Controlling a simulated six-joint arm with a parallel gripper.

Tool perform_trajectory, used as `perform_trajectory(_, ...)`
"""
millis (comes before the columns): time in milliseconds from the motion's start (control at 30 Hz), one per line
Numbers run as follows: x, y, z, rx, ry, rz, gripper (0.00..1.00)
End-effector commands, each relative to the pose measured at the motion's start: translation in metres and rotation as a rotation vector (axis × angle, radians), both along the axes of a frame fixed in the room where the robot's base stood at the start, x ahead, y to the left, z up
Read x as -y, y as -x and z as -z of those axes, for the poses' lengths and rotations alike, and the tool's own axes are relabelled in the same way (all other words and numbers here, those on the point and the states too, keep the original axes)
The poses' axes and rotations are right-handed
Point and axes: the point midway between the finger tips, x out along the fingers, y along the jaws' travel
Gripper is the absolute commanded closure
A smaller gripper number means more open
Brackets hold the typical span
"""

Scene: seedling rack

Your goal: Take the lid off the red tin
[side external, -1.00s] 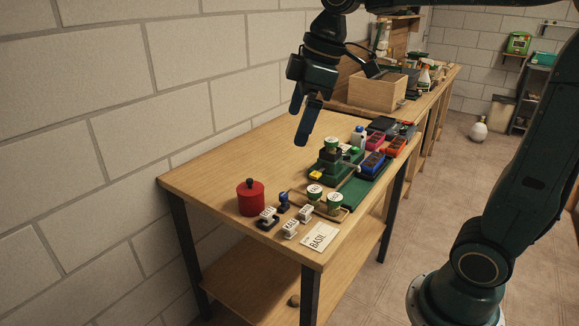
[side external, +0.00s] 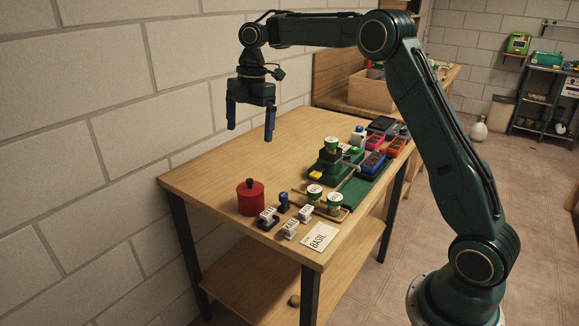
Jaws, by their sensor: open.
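The red tin (side external: 250,202) stands upright near the left front of the wooden table. Its red lid (side external: 251,186) sits on top, with a dark knob (side external: 250,181) in the middle. My gripper (side external: 250,133) hangs above the tin with its blue fingers pointing down. The fingers are spread wide apart with nothing between them. There is a clear gap between the fingertips and the knob. How far the gripper is from the tin in depth is hard to tell.
Several small stamp-like blocks (side external: 290,229) and a card reading BASIL (side external: 320,237) lie right of the tin. Pots (side external: 334,203) sit on a tray nearby. A green rack (side external: 327,172) and coloured trays (side external: 374,163) stand farther back. The table (side external: 215,170) is bare behind the tin.

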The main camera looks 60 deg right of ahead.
Motion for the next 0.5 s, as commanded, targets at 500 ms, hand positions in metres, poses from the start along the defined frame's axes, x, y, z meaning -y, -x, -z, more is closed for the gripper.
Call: perform_trajectory(500, 0.021, -0.023, 0.035, -0.023, 0.009, -0.171, 0.04)
